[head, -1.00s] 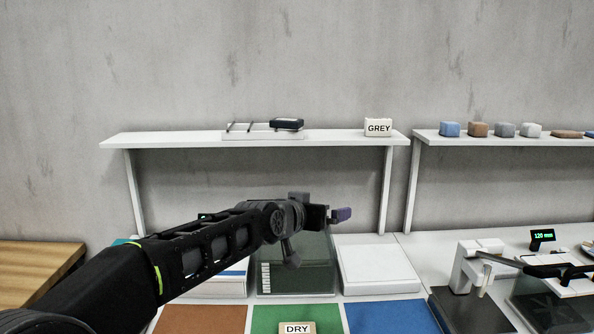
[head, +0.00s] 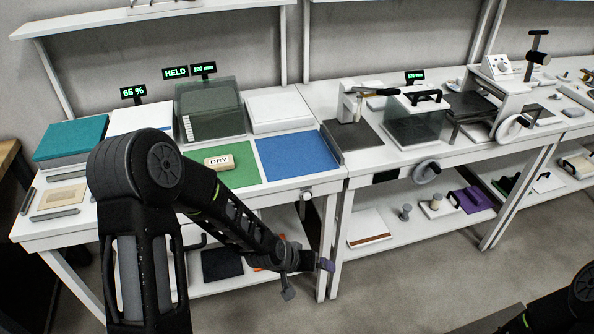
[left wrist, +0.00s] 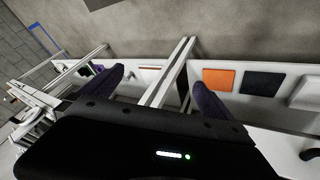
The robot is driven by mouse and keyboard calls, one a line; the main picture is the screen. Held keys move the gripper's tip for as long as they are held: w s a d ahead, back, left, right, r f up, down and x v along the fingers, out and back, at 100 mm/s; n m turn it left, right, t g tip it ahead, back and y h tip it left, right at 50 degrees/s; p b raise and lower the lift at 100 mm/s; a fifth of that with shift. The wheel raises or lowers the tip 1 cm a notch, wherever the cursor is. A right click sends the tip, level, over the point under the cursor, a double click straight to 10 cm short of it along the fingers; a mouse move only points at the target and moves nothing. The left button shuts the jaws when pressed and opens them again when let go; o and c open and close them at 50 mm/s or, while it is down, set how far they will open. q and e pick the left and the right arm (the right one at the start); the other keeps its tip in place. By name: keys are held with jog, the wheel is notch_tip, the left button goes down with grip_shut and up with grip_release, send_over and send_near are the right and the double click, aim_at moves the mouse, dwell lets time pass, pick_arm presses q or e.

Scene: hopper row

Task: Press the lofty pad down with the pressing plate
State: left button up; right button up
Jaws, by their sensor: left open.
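A white plate with a black handle (head: 424,97) lies at the top of a clear box (head: 412,128) on the right-hand table; it looks like the pressing plate. I cannot tell for sure which thing is the lofty pad. My left gripper (head: 326,264) is in front of the left table, below its top, well away from the plate. In the left wrist view its purple fingers (left wrist: 155,95) are wide apart with nothing between them. My right gripper is out of view.
The left table holds a tinted clear bin (head: 208,112), a blue mat (head: 295,155), a green mat and a DRY block (head: 218,162). A white post-mounted device (head: 348,100) stands left of the clear box. Lower shelves hold a purple item (head: 472,199) and small parts. Open floor lies in front.

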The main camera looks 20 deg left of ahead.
pick_arm(q)
jog(key=s+d+f+g+p, duration=0.2)
jog(key=s+d+f+g, duration=0.1)
jog(key=s, duration=0.8)
jog(key=s+d+f+g+h+p, duration=0.1)
jog(key=s+d+f, duration=0.4)
jog(key=s, duration=0.7)
jog(key=shift+s+d+m+g+p, duration=0.3)
jog(key=shift+d+g, duration=0.25)
jog(key=shift+g, duration=0.35)
